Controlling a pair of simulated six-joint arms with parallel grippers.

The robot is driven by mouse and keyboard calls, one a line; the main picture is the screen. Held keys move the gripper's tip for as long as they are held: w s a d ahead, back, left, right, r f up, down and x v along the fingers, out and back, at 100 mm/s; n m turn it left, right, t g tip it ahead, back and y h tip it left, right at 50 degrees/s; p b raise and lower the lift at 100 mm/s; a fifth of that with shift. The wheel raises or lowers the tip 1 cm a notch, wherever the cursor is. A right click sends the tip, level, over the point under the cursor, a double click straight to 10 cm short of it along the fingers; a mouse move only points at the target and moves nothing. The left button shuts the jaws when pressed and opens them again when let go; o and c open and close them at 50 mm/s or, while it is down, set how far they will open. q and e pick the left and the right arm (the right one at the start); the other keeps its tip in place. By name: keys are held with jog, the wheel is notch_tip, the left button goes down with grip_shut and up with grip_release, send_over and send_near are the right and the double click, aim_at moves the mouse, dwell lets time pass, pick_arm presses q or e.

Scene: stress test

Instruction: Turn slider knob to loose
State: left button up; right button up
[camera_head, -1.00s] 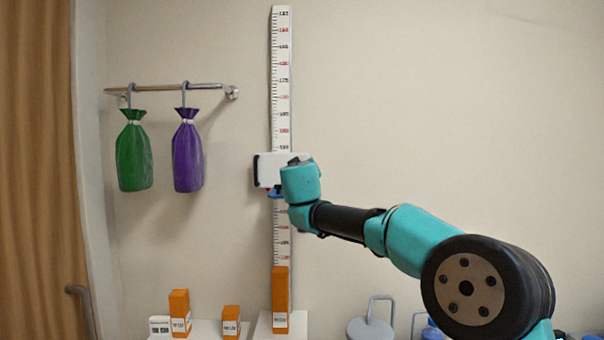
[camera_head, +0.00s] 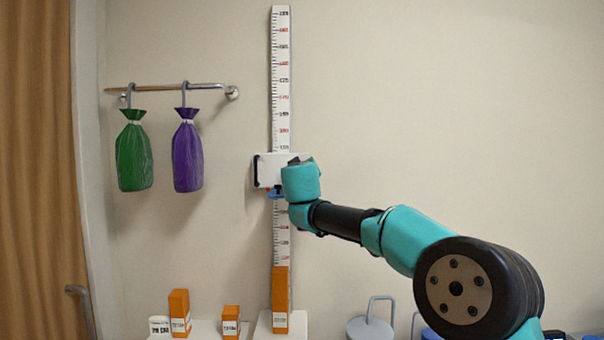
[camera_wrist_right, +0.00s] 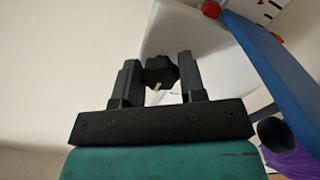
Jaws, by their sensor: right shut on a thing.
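The white slider block (camera_head: 266,170) sits on the vertical ruler scale (camera_head: 281,80) on the wall, with a blue piece (camera_head: 277,193) under it. It also fills the upper middle of the right wrist view (camera_wrist_right: 190,40). A dark lobed knob (camera_wrist_right: 161,71) with a white pointer line is on the slider. My right gripper (camera_wrist_right: 160,75) has its two black fingers on either side of the knob, closed on it. In the head view my wrist covers the knob. My left gripper is not in view.
Green (camera_head: 133,155) and purple (camera_head: 187,155) bags hang from a rail (camera_head: 165,88) left of the scale. Orange boxes (camera_head: 180,312) stand low on white surfaces, one (camera_head: 280,300) before the scale. Grey-lidded containers (camera_head: 370,328) stand lower right. The wall right of the scale is clear.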

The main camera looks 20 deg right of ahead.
jog(key=shift+n, duration=0.4)
jog(key=n, duration=0.7)
jog(key=shift+n, duration=0.4)
jog(key=n, duration=0.4)
jog(key=shift+n, duration=0.3)
jog(key=n, duration=0.4)
jog(key=shift+n, duration=0.4)
jog(key=o, duration=0.9)
jog(key=shift+s, duration=0.1)
